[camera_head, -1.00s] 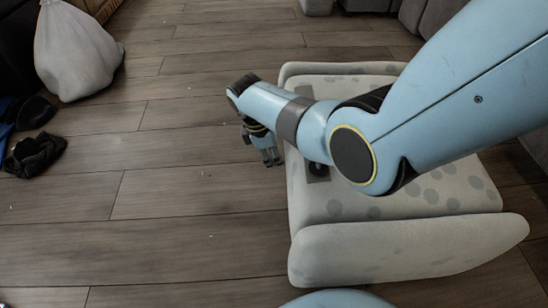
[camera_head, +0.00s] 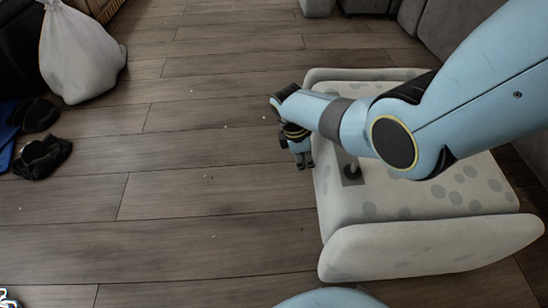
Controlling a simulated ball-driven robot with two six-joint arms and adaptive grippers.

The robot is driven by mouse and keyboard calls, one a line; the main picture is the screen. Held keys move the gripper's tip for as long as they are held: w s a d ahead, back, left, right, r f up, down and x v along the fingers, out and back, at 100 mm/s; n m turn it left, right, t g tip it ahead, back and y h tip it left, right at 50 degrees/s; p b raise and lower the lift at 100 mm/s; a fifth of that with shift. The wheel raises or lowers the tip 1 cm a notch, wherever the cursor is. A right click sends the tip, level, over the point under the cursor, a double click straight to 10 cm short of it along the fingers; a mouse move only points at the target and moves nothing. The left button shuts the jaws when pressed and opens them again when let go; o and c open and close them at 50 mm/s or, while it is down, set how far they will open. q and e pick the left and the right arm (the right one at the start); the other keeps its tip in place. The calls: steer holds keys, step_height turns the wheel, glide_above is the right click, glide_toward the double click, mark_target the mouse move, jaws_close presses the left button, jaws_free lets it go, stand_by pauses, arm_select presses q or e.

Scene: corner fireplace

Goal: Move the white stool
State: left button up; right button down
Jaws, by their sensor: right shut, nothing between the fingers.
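The white stool (camera_head: 400,248) is a low, pale padded seat with grey spots and raised rolls at its near and far sides. It stands on the wooden floor right of the middle. My right arm reaches over it from the upper right. My right gripper (camera_head: 303,163) points down at the stool's left edge, its fingers shut with nothing between them. I cannot tell whether it touches the stool. A grey plate with a dark round knob (camera_head: 351,172) lies on the seat, partly behind my arm. My left gripper is out of view.
A white sack (camera_head: 82,55) stands at the upper left. Dark shoes (camera_head: 40,157) and a blue item (camera_head: 7,148) lie below it. A grey sofa (camera_head: 450,30) is at the upper right. The wooden floor (camera_head: 180,190) left of the stool is clear.

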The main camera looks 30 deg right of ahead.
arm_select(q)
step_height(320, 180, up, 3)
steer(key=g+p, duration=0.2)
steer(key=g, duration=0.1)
arm_select(e)
steer(key=s+d, duration=0.6)
steer(key=d, duration=0.5)
steer(key=s+d, duration=0.5)
steer(key=d, duration=0.6)
steer(key=shift+s+d, duration=0.25)
steer(key=shift+s, duration=0.15)
steer(key=shift+w+a, duration=0.1)
steer(key=shift+a, duration=0.05)
